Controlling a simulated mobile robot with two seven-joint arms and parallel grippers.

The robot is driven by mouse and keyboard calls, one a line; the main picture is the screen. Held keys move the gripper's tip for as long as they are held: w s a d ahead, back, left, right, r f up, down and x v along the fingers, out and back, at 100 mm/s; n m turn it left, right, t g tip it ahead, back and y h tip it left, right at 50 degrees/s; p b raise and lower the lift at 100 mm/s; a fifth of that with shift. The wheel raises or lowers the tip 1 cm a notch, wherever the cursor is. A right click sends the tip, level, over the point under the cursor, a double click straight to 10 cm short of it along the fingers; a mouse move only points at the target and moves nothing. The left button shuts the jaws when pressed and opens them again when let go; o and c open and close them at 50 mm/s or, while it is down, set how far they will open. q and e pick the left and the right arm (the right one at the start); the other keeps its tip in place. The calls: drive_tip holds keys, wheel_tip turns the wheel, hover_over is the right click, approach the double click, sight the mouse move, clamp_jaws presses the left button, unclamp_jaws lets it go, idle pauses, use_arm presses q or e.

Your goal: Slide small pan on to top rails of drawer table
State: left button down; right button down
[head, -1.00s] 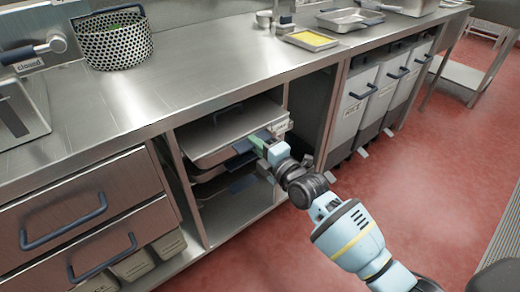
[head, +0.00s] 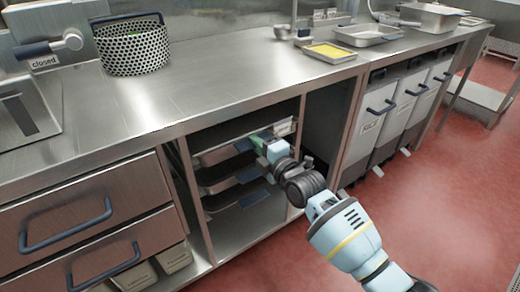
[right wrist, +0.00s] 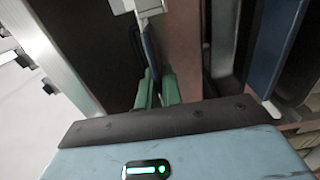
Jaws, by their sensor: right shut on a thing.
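The small pan (head: 222,154) is a shallow steel pan in the open bay of the drawer table (head: 108,120). It lies at the top of the bay, close under the worktop, above lower dark pans (head: 224,178). It looks about level; whether both edges rest on the rails is hidden. My right gripper (head: 262,142) is at the pan's front right, its green fingers shut on the dark handle of the small pan. In the right wrist view, the green fingers (right wrist: 157,92) close around a dark blue handle (right wrist: 151,48). My left gripper is not in view.
Two closed drawers (head: 75,215) are left of the bay. Grey bins (head: 372,115) stand to the right. A perforated basket (head: 132,45) and a yellow tray (head: 329,52) are on the worktop. The red floor before the bay is clear except for my right arm.

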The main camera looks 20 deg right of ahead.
drive_tip(key=shift+w+a+r+b, duration=0.15)
drive_tip(key=shift+w+r+b, duration=0.05)
drive_tip(key=shift+w+b, duration=0.15)
idle(0.8)
idle(0.4)
drive_tip(key=c, duration=1.6)
unclamp_jaws()
drive_tip(key=shift+o, duration=0.8)
drive_tip(key=shift+s+f, duration=0.1)
drive_tip(key=shift+f, duration=0.6)
drive_tip(key=o, duration=0.4)
drive_tip(key=shift+r, duration=0.2)
drive_tip(key=shift+s+r, duration=0.1)
